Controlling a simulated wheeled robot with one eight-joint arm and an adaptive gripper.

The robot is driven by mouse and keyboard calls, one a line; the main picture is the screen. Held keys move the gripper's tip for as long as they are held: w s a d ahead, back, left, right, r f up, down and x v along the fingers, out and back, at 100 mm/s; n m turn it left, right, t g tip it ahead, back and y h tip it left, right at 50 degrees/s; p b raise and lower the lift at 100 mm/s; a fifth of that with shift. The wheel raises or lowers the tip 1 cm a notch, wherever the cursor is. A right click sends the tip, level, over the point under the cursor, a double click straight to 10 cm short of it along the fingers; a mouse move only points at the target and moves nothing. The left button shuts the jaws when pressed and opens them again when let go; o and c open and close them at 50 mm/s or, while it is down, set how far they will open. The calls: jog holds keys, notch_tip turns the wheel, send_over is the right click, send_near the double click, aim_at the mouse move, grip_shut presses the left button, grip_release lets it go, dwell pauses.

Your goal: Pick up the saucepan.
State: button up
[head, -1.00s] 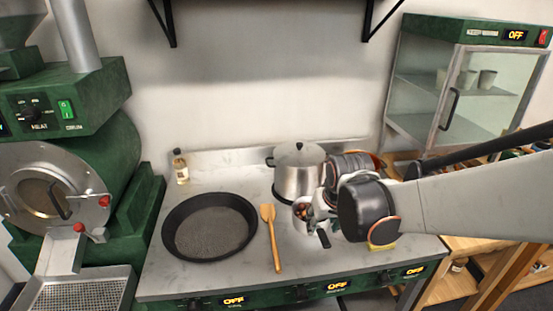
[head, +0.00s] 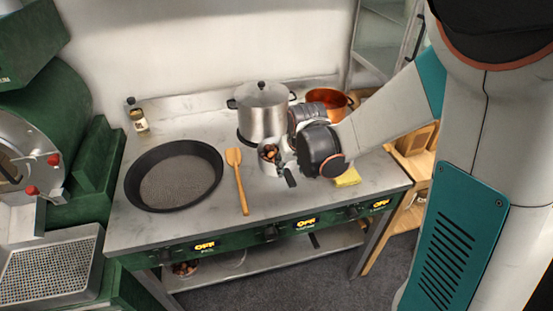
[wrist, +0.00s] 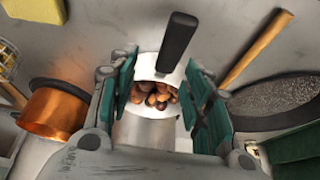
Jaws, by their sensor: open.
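The saucepan (head: 266,165) is a small pale metal pan with a black handle, holding brown chestnuts. It stands on the steel worktop in front of the large lidded pot. In the wrist view the saucepan (wrist: 148,110) shows between my fingers, its black handle pointing up and away in the picture. My gripper (wrist: 160,62) is open, with one green-padded finger on each side of the pan. Whether either finger touches it I cannot tell. In the head view my gripper (head: 286,150) is at the pan's right side, partly hidden by my wrist.
A lidded steel pot (head: 262,112) stands close behind, with a copper pot (head: 326,100) to its right. A wooden spatula (head: 239,180) and a black skillet (head: 172,178) lie left. A yellow sponge (head: 347,177) lies right. A small bottle (head: 138,120) stands at back left.

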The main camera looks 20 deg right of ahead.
aim_at(287, 171)
jog(key=x, duration=0.1)
jog(key=b+x, duration=0.1)
jog(key=x, duration=0.1)
jog(key=b+x, duration=0.1)
jog(key=x, duration=0.1)
jog(key=shift+a+f, duration=0.1)
jog(key=shift+a, duration=0.25)
jog(key=shift+s, duration=0.1)
jog(key=shift+c, duration=0.6)
grip_shut()
